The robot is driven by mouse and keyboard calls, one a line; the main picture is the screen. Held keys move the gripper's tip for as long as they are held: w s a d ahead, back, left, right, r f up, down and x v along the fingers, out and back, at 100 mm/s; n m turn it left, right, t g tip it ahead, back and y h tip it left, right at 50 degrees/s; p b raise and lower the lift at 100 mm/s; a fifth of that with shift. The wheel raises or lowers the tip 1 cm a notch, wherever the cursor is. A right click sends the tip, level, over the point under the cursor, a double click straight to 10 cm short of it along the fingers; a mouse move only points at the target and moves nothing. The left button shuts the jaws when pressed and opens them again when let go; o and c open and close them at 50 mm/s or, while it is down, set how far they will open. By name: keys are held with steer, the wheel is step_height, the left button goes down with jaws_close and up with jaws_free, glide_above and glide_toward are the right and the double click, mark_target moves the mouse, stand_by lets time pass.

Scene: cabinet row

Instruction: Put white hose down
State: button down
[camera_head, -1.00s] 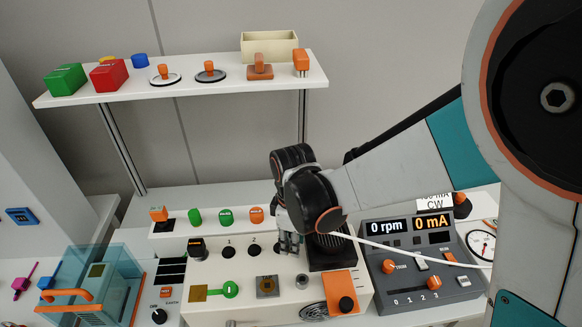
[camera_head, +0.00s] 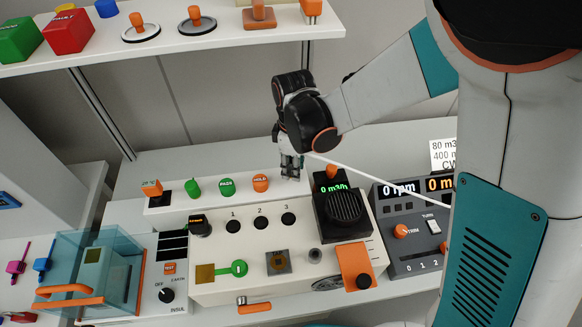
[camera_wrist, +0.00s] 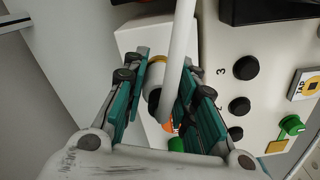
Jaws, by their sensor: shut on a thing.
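The white hose (camera_head: 380,178) runs from my gripper (camera_head: 290,172) to the right and passes in front of the grey panel with the displays. In the wrist view the white hose (camera_wrist: 180,55) crosses between the fingers of my gripper (camera_wrist: 165,105), and its pale end piece sits between them. My gripper is shut on it, fingers pointing down, above the back edge of the white panel box (camera_head: 300,240). It is right of the orange knob on the rear strip. The exact contact of the fingers is partly hidden.
A black unit with a round grille (camera_head: 343,208) stands just right of my gripper. Orange, green and other knobs (camera_head: 227,187) line the rear strip. A grey display panel (camera_head: 410,235) stands at right. A clear teal box (camera_head: 95,270) is at left, and a shelf (camera_head: 170,38) is above.

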steer(key=shift+w+a+f+b, duration=0.1)
steer(key=shift+f+b, duration=0.2)
steer(key=shift+f, duration=0.65)
steer(key=shift+r, duration=0.15)
steer(key=shift+f+b, duration=0.5)
steer(key=shift+f, duration=0.2)
steer(key=c, duration=1.3)
jaws_free()
steer(key=shift+r, duration=0.1)
steer(key=shift+r, duration=0.1)
step_height(320, 180, up, 13)
steer(key=p, duration=0.4)
